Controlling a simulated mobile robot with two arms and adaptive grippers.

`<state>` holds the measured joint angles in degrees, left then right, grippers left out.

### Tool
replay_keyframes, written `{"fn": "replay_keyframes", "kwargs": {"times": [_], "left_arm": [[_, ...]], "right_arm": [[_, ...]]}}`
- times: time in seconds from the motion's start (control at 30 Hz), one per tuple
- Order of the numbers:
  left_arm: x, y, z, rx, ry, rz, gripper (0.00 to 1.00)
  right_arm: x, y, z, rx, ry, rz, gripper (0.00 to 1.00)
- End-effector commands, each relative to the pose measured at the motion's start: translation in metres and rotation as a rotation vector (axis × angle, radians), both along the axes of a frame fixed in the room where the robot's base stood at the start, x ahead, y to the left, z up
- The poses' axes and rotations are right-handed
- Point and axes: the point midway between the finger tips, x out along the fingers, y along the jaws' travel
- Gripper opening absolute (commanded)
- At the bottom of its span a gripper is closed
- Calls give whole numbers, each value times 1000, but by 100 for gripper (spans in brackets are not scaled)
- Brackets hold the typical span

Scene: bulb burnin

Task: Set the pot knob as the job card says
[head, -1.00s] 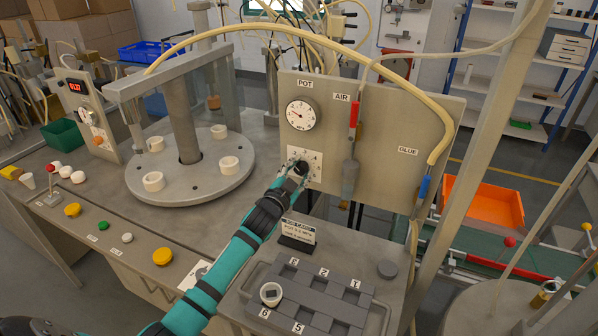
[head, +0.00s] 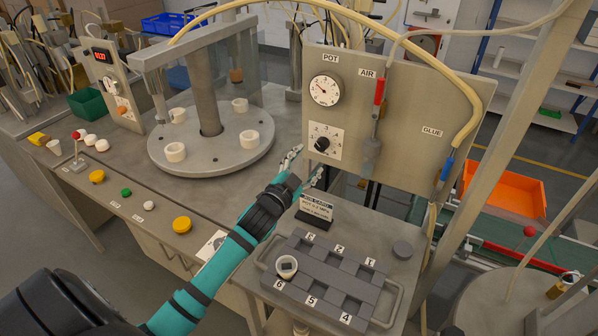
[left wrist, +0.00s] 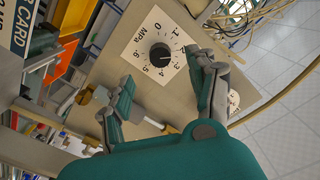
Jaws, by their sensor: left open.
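The black pot knob (head: 321,144) sits on a white scale plate below the round POT gauge (head: 325,90). In the left wrist view the knob (left wrist: 160,55) is clear, on a plate numbered from 0 to .6 MPa; its small white mark points to the side of .2 and .3, exact value unclear. My left gripper (head: 304,166) is open and empty, just below and left of the knob, apart from it. Its two fingers (left wrist: 165,92) show in the wrist view. The job card (head: 316,207) stands below; it mentions POT and MPa, but the figure is too small to read surely.
A round turntable (head: 211,150) stands left.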

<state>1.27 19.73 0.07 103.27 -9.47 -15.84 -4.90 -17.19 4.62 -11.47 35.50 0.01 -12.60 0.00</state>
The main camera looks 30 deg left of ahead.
Motion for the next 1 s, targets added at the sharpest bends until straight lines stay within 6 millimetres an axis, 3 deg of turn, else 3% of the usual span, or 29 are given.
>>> {"fn": "replay_keyframes", "kwargs": {"times": [0.1,0.3,1.0], "left_arm": [[-21,-1,-1,0,3,-1,59],[-38,-2,-1,-1,1,1,59],[-39,-2,0,0,1,1,59]], "right_arm": [[0,0,0,0,0,0,40],[0,1,0,1,0,0,40],[2,1,0,1,-3,-1,40]]}}
